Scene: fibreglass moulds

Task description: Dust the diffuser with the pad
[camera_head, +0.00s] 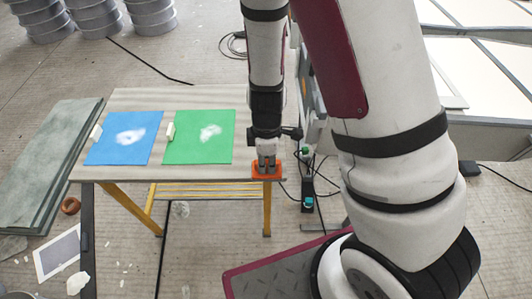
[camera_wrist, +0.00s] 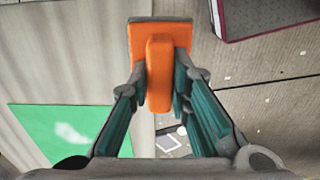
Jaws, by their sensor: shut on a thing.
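My gripper (camera_head: 266,163) is shut on the raised grip of an orange pad (camera_head: 268,174) at the near right corner of the table. The wrist view shows the pad (camera_wrist: 137,42) between the two fingers, its flat plate beyond them. I cannot tell whether the pad touches the tabletop. A green sheet (camera_head: 185,151) lies on the table left of my gripper, with a white powdery patch on it. A blue sheet (camera_head: 107,154) with a similar white patch lies further left. I cannot tell which thing is the diffuser.
The table (camera_head: 150,98) has yellow legs and bare strips around the sheets. Small pale blocks (camera_head: 169,132) sit at the sheets' left edges. Grey-green slabs (camera_head: 45,150) are left of the table. Cables and a stand (camera_head: 307,175) are close on its right.

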